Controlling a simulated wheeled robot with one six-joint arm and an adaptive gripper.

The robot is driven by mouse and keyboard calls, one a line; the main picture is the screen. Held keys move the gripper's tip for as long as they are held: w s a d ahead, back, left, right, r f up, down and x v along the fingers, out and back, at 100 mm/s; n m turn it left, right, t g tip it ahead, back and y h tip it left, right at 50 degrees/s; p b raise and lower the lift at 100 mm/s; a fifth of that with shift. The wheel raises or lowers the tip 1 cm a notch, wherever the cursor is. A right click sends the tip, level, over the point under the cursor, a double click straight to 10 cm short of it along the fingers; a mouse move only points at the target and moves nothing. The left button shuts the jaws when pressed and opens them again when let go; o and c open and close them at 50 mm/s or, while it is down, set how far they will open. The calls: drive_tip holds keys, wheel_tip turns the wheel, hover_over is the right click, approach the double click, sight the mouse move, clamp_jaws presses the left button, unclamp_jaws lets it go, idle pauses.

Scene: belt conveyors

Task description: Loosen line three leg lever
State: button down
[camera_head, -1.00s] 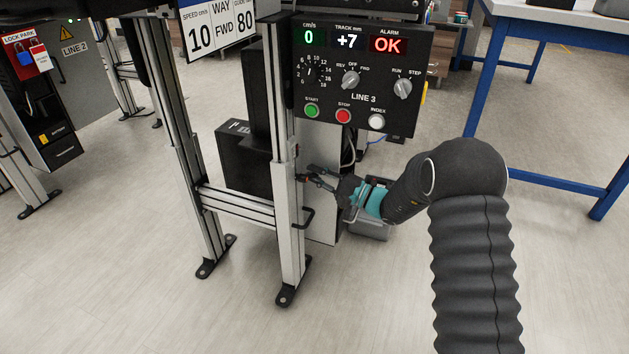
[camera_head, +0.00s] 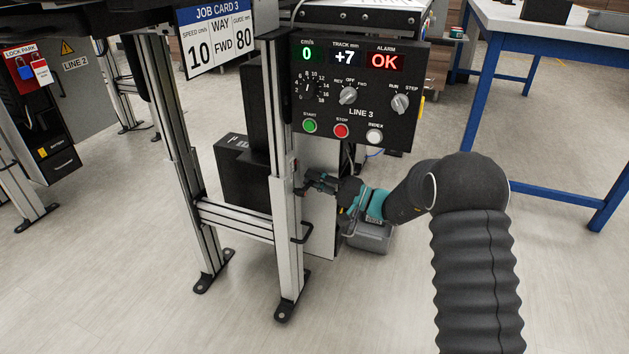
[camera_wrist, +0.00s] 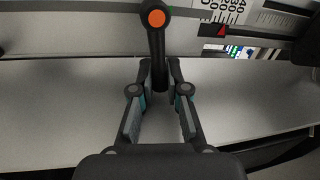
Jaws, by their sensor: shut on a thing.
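The leg lever (camera_wrist: 156,38) is a black handle with an orange round cap at its pivot end, seen in the wrist view. It stands against the pale metal leg (camera_wrist: 75,95). My gripper (camera_wrist: 160,72) has its two fingers on either side of the lever's free end and is shut on it. In the head view my gripper (camera_head: 308,187) is at the front leg (camera_head: 284,215) of line 3, below the control panel (camera_head: 358,92). The lever is too small and covered to make out there.
A ruler scale with a red pointer (camera_wrist: 222,30) is beside the lever. A black handle (camera_head: 303,233) sticks out from the leg below my gripper. A blue-legged table (camera_head: 560,190) is at right. The front floor is clear.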

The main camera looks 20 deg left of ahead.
drive_tip(key=shift+r, duration=0.15)
drive_tip(key=c, duration=1.2)
unclamp_jaws()
drive_tip(key=shift+o, duration=0.2)
drive_tip(key=d+f, duration=0.2)
drive_tip(key=d, duration=0.9)
drive_tip(key=shift+s+d+f, duration=0.35)
drive_tip(key=shift+d, duration=0.05)
